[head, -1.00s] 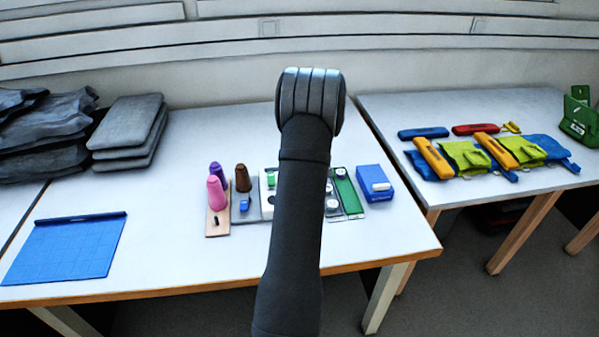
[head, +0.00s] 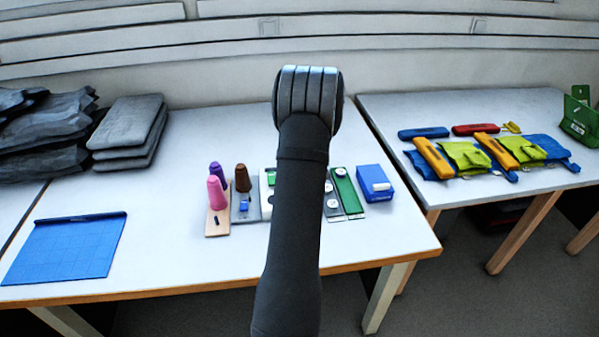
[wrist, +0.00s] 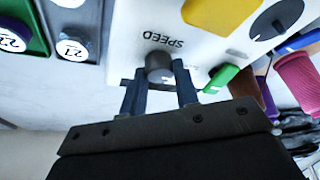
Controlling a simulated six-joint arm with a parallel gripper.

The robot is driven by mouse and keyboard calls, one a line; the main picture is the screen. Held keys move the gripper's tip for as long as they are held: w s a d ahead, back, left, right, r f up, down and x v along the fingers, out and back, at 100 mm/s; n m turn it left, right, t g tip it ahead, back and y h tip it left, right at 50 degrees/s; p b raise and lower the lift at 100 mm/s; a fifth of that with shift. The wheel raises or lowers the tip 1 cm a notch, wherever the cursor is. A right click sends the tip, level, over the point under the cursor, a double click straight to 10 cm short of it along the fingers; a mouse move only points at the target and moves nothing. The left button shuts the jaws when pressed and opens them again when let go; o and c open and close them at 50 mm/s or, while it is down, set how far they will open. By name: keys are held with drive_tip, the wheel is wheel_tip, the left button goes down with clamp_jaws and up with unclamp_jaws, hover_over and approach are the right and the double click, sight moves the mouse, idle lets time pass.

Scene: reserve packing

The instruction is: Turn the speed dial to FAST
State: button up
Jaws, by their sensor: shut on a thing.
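The speed dial (wrist: 158,68) is a dark grey knob beside the upside-down word SPEED, on a white panel (wrist: 133,28) in the wrist view. My gripper (wrist: 160,86) has one finger on each side of the knob and is shut on it. The dial's pointer and any FAST mark cannot be made out. In the head view my arm hides the gripper and the dial; only a strip of the white panel (head: 267,205) shows left of the arm.
Close to the fingers are a green piece (wrist: 220,78), a yellow block (wrist: 222,14) and a black round dial (wrist: 276,19). Thread cones, including a pink one (head: 216,192), stand left of the panel. A blue box (head: 375,184) stands right. The table front is clear.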

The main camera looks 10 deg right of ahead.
drive_tip(key=m, duration=0.2)
drive_tip(key=m+h, duration=0.1)
drive_tip(key=m, duration=0.1)
drive_tip(key=shift+a+t+h, duration=0.15)
drive_tip(key=shift+t+h, duration=0.15)
drive_tip(key=shift+t, duration=0.1)
drive_tip(key=m, duration=0.2)
drive_tip(key=m+h, duration=0.1)
drive_tip(key=m, duration=0.1)
drive_tip(key=shift+a+h, duration=0.15)
drive_tip(key=shift+h, duration=0.15)
drive_tip(key=m+h, duration=0.1)
drive_tip(key=m, duration=0.3)
drive_tip(key=shift+h, duration=0.3)
drive_tip(key=shift+a+m+g+h, duration=0.1)
drive_tip(key=shift+m+g+h, duration=0.2)
drive_tip(key=shift+m, duration=0.85)
drive_tip(key=shift+a+m+g+h, duration=0.1)
drive_tip(key=shift+m+g+h, duration=0.2)
drive_tip(key=shift+m, duration=0.85)
drive_tip(key=o, duration=1)
drive_tip(key=v, duration=1.7)
drive_tip(key=shift+r, duration=0.2)
